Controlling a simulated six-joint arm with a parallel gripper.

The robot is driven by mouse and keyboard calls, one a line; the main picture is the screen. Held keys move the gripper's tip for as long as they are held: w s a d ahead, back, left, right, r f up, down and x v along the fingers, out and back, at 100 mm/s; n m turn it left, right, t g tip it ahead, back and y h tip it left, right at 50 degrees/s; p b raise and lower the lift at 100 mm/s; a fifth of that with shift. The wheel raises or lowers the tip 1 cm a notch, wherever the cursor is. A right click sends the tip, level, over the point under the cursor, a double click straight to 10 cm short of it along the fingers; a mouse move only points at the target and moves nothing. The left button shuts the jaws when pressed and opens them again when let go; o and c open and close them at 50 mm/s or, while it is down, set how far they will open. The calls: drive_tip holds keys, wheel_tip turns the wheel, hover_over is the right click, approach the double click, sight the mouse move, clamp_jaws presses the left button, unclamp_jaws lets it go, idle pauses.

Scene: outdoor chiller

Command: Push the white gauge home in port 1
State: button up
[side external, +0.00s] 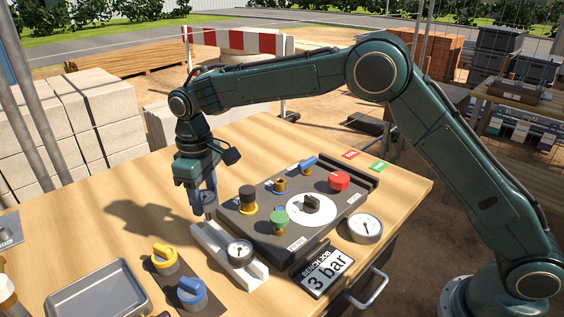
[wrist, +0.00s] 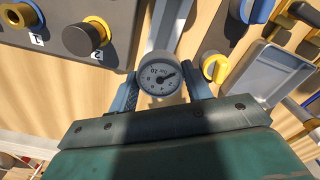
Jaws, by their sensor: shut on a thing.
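My gripper (side external: 205,203) is low over the far end of a pale rack (side external: 256,272). In the wrist view its two fingers are closed on either side of a round, pale-rimmed gauge (wrist: 160,76), with the dial facing the camera. In the side view this gauge (side external: 208,198) is partly hidden by the fingers; I cannot tell whether it still touches the rack. Port 1 (wrist: 19,15), a brass fitting with a "1" label, is at the top left of the wrist view, apart from the gauge. In the side view, a brass fitting (side external: 280,185) stands on the dark panel (side external: 262,232).
A black-capped fitting (wrist: 84,38) stands at label 2. Yellow (side external: 165,259) and blue (side external: 192,293) knobs and a grey tray (side external: 97,300) are at front left.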

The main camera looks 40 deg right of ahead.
sight(205, 198)
drive_tip(key=o, duration=0.7)
drive_tip(key=c, duration=0.7)
wheel_tip(205, 198, up, 12)
drive_tip(key=d+m, duration=0.6)
drive_tip(key=d, duration=1.6)
drive_tip(key=shift+f, duration=2.7)
